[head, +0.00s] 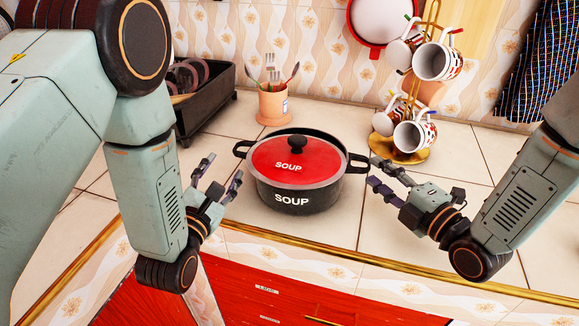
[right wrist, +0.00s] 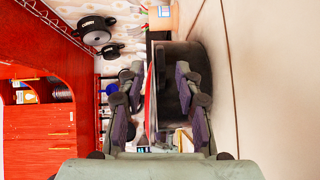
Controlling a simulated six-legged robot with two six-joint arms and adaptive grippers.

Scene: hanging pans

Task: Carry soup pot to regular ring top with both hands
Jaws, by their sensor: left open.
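The soup pot (head: 325,190) is black with a red lid (head: 265,160) marked SOUP and a black knob. It stands upright on the tiled counter, with a handle on each side. My left gripper (head: 219,174) is open and empty, left of the pot and below its left handle (head: 241,149). My right gripper (head: 373,174) is open beside the right handle (head: 359,159), its fingers pointing at it. In the right wrist view, the pot's dark side (right wrist: 180,75) shows between the spread fingers. I see no ring top in either view.
A utensil cup (head: 273,106) stands behind the pot. A mug tree (head: 403,150) with several mugs stands behind right. A dark dish rack (head: 205,110) is at back left. The gilded counter edge (head: 345,252) runs in front, above red drawers. Tiles around the pot are mostly clear.

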